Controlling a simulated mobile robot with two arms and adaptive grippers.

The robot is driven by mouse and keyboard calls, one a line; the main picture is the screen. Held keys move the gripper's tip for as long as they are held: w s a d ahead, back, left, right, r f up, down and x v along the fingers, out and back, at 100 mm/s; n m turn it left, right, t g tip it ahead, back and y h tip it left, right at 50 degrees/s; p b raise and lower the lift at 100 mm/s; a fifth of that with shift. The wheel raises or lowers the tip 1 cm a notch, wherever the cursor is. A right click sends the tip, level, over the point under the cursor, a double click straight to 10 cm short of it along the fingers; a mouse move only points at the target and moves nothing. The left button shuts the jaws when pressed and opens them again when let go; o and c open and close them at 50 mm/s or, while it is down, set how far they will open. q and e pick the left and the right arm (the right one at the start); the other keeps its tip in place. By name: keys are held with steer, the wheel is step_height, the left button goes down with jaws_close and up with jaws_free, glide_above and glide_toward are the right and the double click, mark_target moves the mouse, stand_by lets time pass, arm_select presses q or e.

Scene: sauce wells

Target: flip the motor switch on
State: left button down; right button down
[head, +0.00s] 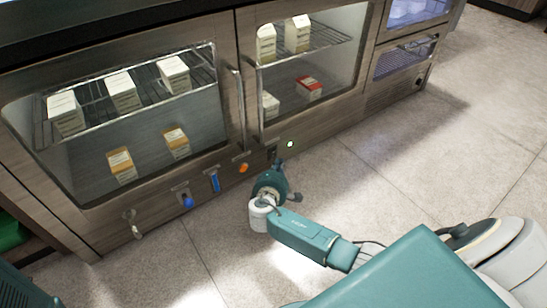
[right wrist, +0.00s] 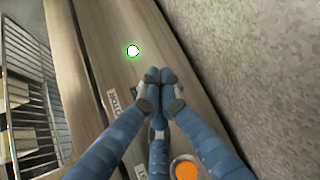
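The green lit lamp (head: 290,144) is on the cabinet's lower front panel; it also shows in the right wrist view (right wrist: 133,51). Below it in the wrist view is a label that seems to read MOTOR (right wrist: 120,102). My right gripper (right wrist: 160,77) has its fingertips together beside this label, over the panel. The motor switch is hidden behind the fingers in the wrist view, and I cannot tell whether they touch it. In the head view the right gripper (head: 278,166) is at the panel, just below and left of the lamp. My left gripper is not in view.
An orange button (head: 243,168), a blue lever-like control (head: 214,181), a blue knob (head: 188,201) and a metal tap-like fitting (head: 133,222) line the panel left of the gripper. Glass doors with cartons on racks are above. The floor (head: 380,155) to the right is clear.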

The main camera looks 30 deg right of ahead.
steer(key=shift+s+d+r+p, duration=0.1)
steer(key=shift+s+r+p, duration=0.1)
steer(key=shift+s+p, duration=0.45)
steer(key=shift+s+r+p, duration=0.15)
steer(key=shift+s+p, duration=0.35)
steer(key=shift+s, duration=0.15)
steer(key=shift+s+d+p, duration=0.1)
steer(key=shift+s+p, duration=0.5)
steer(key=shift+s, duration=0.55)
